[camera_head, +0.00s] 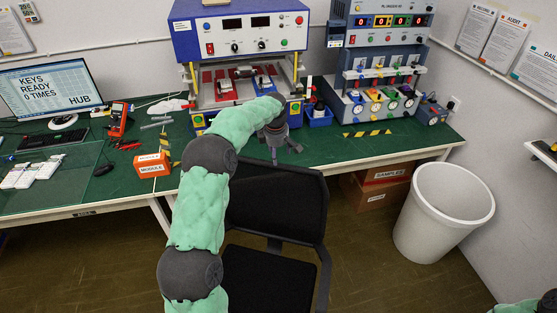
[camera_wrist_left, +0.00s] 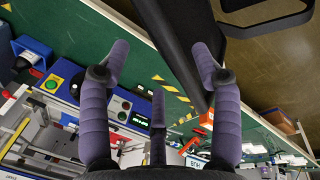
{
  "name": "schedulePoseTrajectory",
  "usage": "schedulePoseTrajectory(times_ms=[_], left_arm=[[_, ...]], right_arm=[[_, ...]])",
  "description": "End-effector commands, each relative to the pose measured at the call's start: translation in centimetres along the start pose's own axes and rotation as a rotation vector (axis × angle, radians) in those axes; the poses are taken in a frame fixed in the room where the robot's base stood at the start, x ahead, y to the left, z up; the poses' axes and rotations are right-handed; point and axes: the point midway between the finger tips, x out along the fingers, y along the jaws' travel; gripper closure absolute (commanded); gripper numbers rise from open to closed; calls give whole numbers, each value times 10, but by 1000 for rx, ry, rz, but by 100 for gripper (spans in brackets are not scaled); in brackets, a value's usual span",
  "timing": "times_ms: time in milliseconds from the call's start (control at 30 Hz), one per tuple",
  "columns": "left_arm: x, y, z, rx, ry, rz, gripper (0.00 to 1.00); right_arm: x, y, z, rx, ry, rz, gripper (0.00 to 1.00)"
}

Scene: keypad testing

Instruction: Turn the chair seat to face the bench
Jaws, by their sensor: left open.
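The black office chair shows in the head view, with its mesh backrest (camera_head: 278,200) on the bench side and its seat (camera_head: 265,277) nearer to me, so the seat faces away from the bench (camera_head: 345,153). My left gripper (camera_head: 285,148) is open at the bench edge, just above the top of the backrest. In the left wrist view its purple fingers (camera_wrist_left: 160,58) are spread, with the black chair back (camera_wrist_left: 183,35) beyond and partly between them. I cannot tell whether they touch it. My left arm hides the left part of the chair. My right gripper is out of view.
The green bench carries a monitor (camera_head: 50,88), an orange module box (camera_head: 153,165), a blue test press (camera_head: 240,35) and a grey test rig (camera_head: 385,45). A white bin (camera_head: 440,210) and cardboard boxes (camera_head: 377,190) stand right of the chair. Open floor (camera_head: 385,270) lies at front right.

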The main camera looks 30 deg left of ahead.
Motion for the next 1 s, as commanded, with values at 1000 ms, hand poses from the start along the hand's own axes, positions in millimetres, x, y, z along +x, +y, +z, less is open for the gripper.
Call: schedulePoseTrajectory(times_ms=[1000], left_arm=[[-55,0,0,0,0,-1,36]], right_arm=[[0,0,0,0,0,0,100]])
